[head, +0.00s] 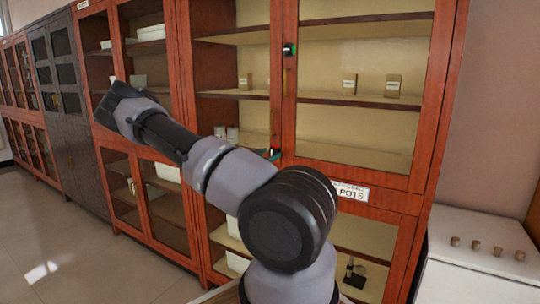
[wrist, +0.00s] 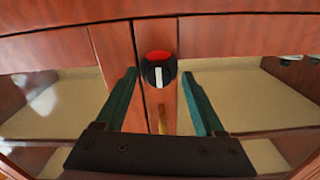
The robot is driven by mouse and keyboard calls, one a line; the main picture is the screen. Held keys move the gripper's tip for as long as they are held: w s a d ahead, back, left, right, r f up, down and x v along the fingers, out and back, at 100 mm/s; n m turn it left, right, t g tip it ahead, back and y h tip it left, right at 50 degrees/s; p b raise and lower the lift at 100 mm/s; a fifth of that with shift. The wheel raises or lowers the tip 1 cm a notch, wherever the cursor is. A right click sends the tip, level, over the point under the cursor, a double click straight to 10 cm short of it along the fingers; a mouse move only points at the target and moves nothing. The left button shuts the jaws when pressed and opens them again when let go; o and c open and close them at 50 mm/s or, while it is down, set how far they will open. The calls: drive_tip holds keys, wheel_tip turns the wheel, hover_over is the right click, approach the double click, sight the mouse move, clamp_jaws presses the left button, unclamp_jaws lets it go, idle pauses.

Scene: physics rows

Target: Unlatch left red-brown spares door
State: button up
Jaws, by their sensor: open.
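In the wrist view, a round black latch knob (wrist: 158,70) with a red upper part and an upright white bar sits on the red-brown door frame (wrist: 112,45). My gripper (wrist: 158,76) is open, its two green fingers on either side of the knob in the picture, with nothing held. I cannot tell the gap in depth or whether they touch. A brass handle (wrist: 162,120) shows below the knob. In the head view, my gripper (head: 118,100) is a dark shape in front of the left red-brown cabinet (head: 118,70); it hides the knob there.
A nearer red-brown glass cabinet (head: 283,100) carries a black and green latch (head: 289,49) and a "POTS" label (head: 350,191). A dark grey cabinet (head: 67,130) stands farther left. A white unit (head: 470,275) is at the right. The floor (head: 60,250) at left is clear.

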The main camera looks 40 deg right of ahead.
drive_tip(key=shift+w+d, duration=0.1)
drive_tip(key=shift+d, duration=0.25)
clamp_jaws()
